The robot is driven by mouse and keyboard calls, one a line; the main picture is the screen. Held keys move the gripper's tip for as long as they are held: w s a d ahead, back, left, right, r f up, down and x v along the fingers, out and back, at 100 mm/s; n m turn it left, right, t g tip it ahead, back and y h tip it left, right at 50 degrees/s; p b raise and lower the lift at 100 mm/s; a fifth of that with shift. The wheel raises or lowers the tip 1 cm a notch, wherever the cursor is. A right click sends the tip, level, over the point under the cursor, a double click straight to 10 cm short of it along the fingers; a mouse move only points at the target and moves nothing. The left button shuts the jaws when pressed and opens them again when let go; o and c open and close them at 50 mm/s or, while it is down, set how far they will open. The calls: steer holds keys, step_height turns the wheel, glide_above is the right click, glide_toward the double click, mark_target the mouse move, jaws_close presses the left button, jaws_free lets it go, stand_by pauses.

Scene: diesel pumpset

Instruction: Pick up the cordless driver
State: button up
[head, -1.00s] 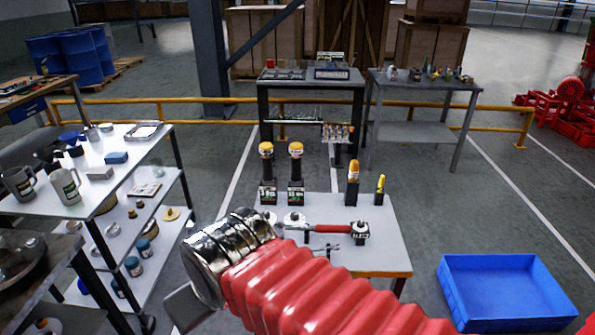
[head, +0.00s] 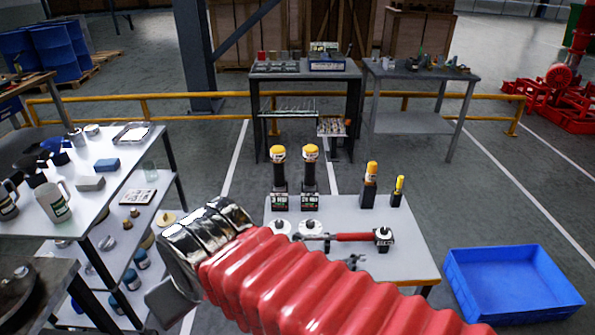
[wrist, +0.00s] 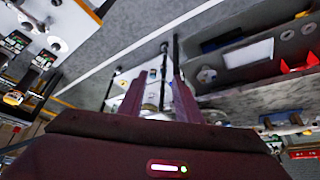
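Two upright black tools with yellow tops stand in labelled black holders on the small light table (head: 405,262) ahead, a left one (head: 279,168) and a right one (head: 311,168). They look like cordless drivers, but I cannot tell for sure which tool is the cordless driver. My gripper (wrist: 160,76) is open, with two dark fingers apart and nothing between them in the wrist view. In the head view my red arm crosses in front of the table, its end at lower left, apart from the tools. The arm hides the table's near left part.
An orange-topped tool (head: 370,180), a yellow-handled tool (head: 398,190) and a red-handled wrench (head: 350,237) share the table. A white shelf (head: 120,178) with mugs stands left. A blue bin (head: 515,285) lies right. A yellow rail (head: 200,95) runs behind.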

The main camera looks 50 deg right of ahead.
steer(key=shift+w+d, duration=0.1)
steer(key=shift+w, duration=0.1)
steer(key=shift+o, duration=0.2)
steer(key=shift+o, duration=0.7)
steer(key=shift+d, duration=0.1)
steer(key=shift+o, duration=0.9)
steer(key=shift+w+d, duration=0.2)
steer(key=shift+w, duration=0.15)
steer(key=shift+o, duration=1)
steer(key=w+d+f+m+t+h, duration=0.1)
steer(key=w+d+m+t+h, duration=0.1)
steer(key=w+d, duration=0.9)
steer(key=shift+d+m+h, duration=0.3)
steer(key=shift+d+h, duration=0.2)
steer(key=shift+d, duration=0.1)
steer(key=w+d+f+m+t+h, duration=0.1)
steer(key=w+d+f+t+h, duration=0.1)
steer(key=d, duration=0.7)
steer(key=w+d+f+m+t+h, duration=0.1)
steer(key=d+f, duration=0.2)
steer(key=d, duration=0.7)
steer(key=w+d+f+m+t+h, duration=0.1)
steer(key=w+d+f+t+h, duration=0.1)
steer(key=d, duration=0.7)
steer(key=s+d+f+m+t+h, duration=0.1)
steer(key=s+d+f, duration=0.3)
steer(key=s+d, duration=0.4)
steer(key=shift+s+d+f+m+t+h, duration=0.25)
steer(key=shift+d+f+m+t+h, duration=0.15)
steer(key=shift+h, duration=0.5)
